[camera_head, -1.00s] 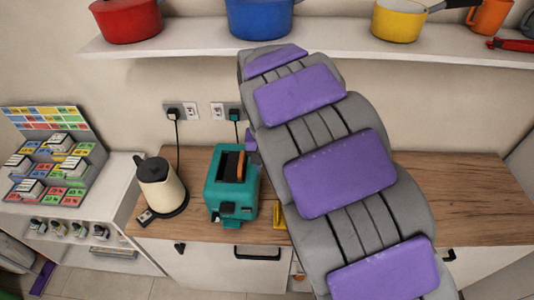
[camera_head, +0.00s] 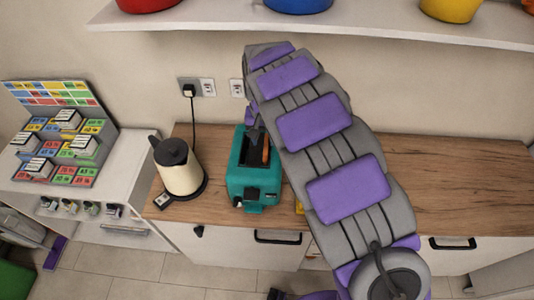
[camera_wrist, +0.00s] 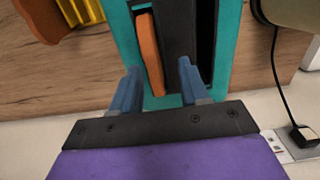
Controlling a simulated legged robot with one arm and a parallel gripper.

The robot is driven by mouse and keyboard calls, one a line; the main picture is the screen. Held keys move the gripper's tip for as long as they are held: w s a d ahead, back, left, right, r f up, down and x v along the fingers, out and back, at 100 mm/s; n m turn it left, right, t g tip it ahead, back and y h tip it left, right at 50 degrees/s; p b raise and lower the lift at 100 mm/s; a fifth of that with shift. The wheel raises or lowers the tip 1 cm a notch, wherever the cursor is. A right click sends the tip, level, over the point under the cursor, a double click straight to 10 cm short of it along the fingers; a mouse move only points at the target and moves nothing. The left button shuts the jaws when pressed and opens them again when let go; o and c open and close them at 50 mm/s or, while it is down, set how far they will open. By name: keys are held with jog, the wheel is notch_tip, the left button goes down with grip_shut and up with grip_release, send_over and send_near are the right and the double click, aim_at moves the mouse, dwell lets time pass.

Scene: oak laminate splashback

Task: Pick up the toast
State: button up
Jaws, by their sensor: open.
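The toast (camera_head: 266,150) is an orange-brown slice standing upright in one slot of the teal toaster (camera_head: 255,180) on the wooden counter. In the wrist view the toast (camera_wrist: 150,52) shows edge-on in its slot, and the other slot of the toaster (camera_wrist: 228,45) looks dark and empty. My gripper (camera_wrist: 160,80) is open, its two blue fingers apart. The toast's near end lies between the fingertips in that picture; I cannot tell whether they touch it. In the head view my gripper (camera_head: 254,130) is over the toaster's back end, partly hidden by my arm.
A cream kettle (camera_head: 180,170) stands left of the toaster. A shelf (camera_head: 330,30) with pots runs above. A display rack (camera_head: 60,150) stands at the left. A yellow object (camera_wrist: 82,10) and a brown one (camera_wrist: 48,18) lie beside the toaster. The counter's right side is clear.

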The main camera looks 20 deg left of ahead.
aim_at(267, 143)
jog(key=f, duration=0.1)
jog(key=a+f, duration=0.1)
jog(key=f, duration=0.1)
jog(key=shift+a, duration=0.15)
jog(key=shift+s+d+f, duration=0.1)
jog(key=shift+d, duration=0.2)
jog(key=shift+d+r, duration=0.25)
jog(key=shift+d, duration=1.2)
jog(key=shift+c, duration=0.7)
jog(key=shift+r, duration=0.1)
jog(key=shift+c, duration=0.8)
jog(key=shift+a, duration=0.2)
jog(key=shift+c, duration=0.6)
jog(key=shift+a+f, duration=0.25)
jog(key=shift+a, duration=0.8)
grip_shut()
jog(key=shift+d+r, duration=0.1)
jog(key=shift+d, duration=0.6)
jog(key=shift+a+r, duration=0.2)
jog(key=shift+r, duration=0.3)
jog(key=shift+a+r, duration=0.15)
jog(key=shift+r, duration=0.35)
jog(key=shift+d+r+p, duration=0.15)
jog(key=shift+r+p, duration=0.15)
jog(key=shift+r, duration=0.05)
jog(key=shift+d, duration=0.1)
